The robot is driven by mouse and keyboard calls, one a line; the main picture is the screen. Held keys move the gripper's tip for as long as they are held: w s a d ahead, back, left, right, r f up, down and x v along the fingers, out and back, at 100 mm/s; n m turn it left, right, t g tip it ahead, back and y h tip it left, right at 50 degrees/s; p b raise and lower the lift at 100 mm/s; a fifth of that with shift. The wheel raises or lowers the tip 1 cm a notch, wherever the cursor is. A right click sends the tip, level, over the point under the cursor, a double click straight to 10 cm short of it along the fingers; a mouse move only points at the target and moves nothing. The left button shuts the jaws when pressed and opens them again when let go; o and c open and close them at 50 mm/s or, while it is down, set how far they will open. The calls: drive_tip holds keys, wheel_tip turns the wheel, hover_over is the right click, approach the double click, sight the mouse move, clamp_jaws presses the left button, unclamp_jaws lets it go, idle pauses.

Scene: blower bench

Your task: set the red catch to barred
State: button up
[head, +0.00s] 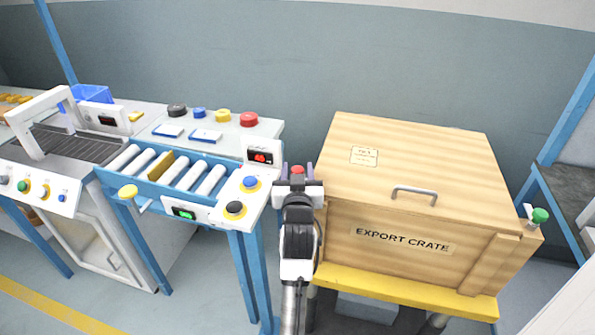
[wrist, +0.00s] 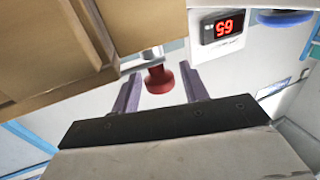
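The red catch (head: 297,169) is a red knob at the left side of the wooden export crate (head: 340,235). In the wrist view the red catch (wrist: 160,79) shows as a round knob on a pale metal stem beside the crate wood (wrist: 60,45). My gripper (head: 296,172) is at the catch. In the wrist view my gripper (wrist: 161,86) is open, with one finger on each side of the knob and a visible gap at both sides. The catch's mount is mostly hidden, and I cannot read its setting.
A green knob (head: 540,215) sits at the crate's right side. The crate has a metal handle (head: 414,194) and rests on a yellow-edged stand (head: 400,289). Close on the left is a roller conveyor (head: 185,172) with buttons and a red-lit display (head: 260,157).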

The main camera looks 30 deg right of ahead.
drive_tip(key=shift+o, duration=0.4)
drive_tip(key=p+v, duration=0.2)
drive_tip(key=v, duration=1.1)
drive_tip(key=shift+s+p, duration=0.3)
drive_tip(key=shift+s, duration=0.05)
drive_tip(key=shift+a+r, duration=0.1)
drive_tip(key=shift+a, duration=0.05)
